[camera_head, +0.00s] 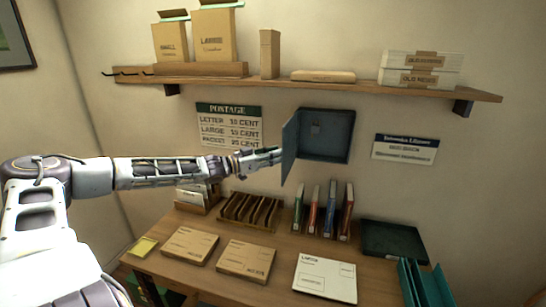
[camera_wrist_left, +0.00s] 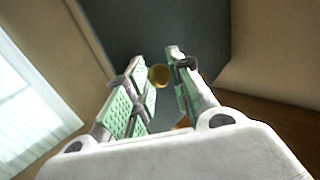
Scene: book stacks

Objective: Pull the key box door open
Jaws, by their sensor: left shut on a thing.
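The key box (camera_head: 326,135) is a dark teal box on the wall below the shelf, and a small key-like thing hangs inside. Its door (camera_head: 290,147) stands open, swung out from the box's left edge. My left gripper (camera_head: 279,155) reaches in from the left to the outer face of the door. In the left wrist view, the gripper (camera_wrist_left: 156,66) is shut on a brass knob (camera_wrist_left: 159,76), one finger on each side. The dark door face (camera_wrist_left: 150,25) fills the top middle there. My right gripper is not in view.
A wooden shelf (camera_head: 310,85) with cartons runs above the box. A postage sign (camera_head: 229,126) hangs behind my left arm. Below, the desk (camera_head: 190,273) holds parcels, a wooden rack (camera_head: 251,211), upright books (camera_head: 328,210) and a dark tray (camera_head: 392,240).

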